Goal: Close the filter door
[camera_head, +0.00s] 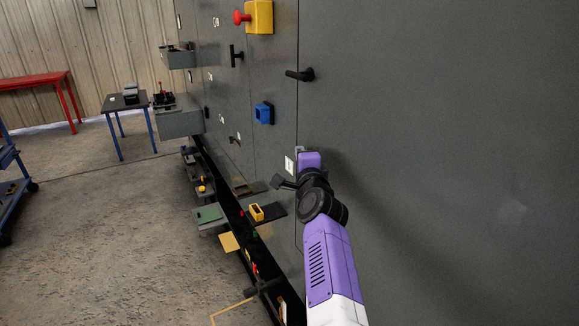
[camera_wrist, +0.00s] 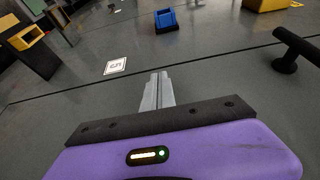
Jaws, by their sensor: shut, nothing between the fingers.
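No part is clearly marked as the filter door, so I cannot tell which panel it is. A large grey panel (camera_head: 430,120) with a black lever handle (camera_head: 300,75) fills the right of the head view. The handle also shows at the right of the wrist view (camera_wrist: 287,62). My gripper (camera_wrist: 158,77) is shut and empty, its fingers pointing at the grey front near a seam and a white label (camera_wrist: 115,66).
A blue box (camera_head: 264,113) and a yellow block with a red button (camera_head: 258,16) stick out from the grey front. Small shelves with a yellow holder (camera_head: 257,212) and a green pad (camera_head: 208,214) jut out low. Open floor (camera_head: 110,240) lies to the left.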

